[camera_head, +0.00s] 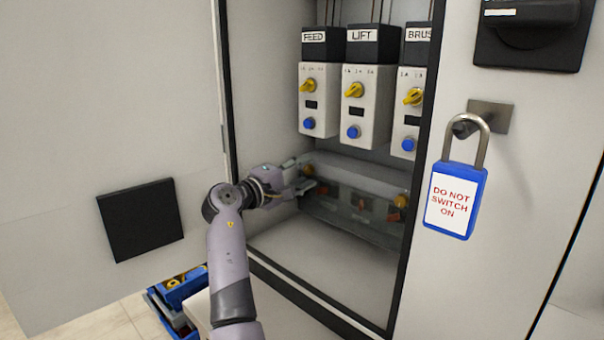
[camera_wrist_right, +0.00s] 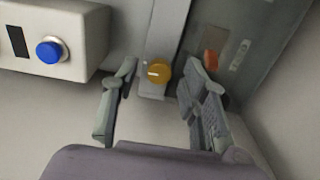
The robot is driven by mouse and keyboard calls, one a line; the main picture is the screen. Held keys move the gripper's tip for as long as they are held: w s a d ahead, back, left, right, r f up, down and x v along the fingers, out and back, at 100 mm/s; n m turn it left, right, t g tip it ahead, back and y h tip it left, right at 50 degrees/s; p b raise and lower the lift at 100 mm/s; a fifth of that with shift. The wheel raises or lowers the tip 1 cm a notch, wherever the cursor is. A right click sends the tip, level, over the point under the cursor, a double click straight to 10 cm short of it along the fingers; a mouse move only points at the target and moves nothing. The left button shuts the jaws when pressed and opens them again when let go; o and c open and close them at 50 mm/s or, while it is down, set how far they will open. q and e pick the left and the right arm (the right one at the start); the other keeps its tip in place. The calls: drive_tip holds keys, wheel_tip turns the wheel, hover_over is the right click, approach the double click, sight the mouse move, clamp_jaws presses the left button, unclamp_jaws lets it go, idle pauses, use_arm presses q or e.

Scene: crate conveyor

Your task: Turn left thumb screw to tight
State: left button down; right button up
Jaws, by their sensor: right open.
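The left thumb screw (camera_head: 309,170) is a round orange-yellow knob at the left end of the grey panel (camera_head: 350,222) low inside the cabinet. It also shows in the right wrist view (camera_wrist_right: 158,71), with a pale line across its face. My right gripper (camera_head: 304,174) reaches into the cabinet at this screw. In the wrist view the open fingers (camera_wrist_right: 157,95) stand one on each side of the screw, with gaps between, not clasping it. Another orange thumb screw (camera_head: 401,200) is at the panel's right end. My left gripper is not in view.
Above the panel hang the FEED (camera_head: 313,100), LIFT (camera_head: 367,105) and BRUSH units with yellow knobs and blue buttons. A blue padlock (camera_head: 456,198) hangs on the right cabinet front. The open door (camera_head: 110,120) is at left. A blue bin (camera_head: 182,290) stands below.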

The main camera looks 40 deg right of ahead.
drive_tip(key=a, duration=0.7)
drive_tip(key=shift+s+a, duration=0.25)
drive_tip(key=shift+s, duration=0.1)
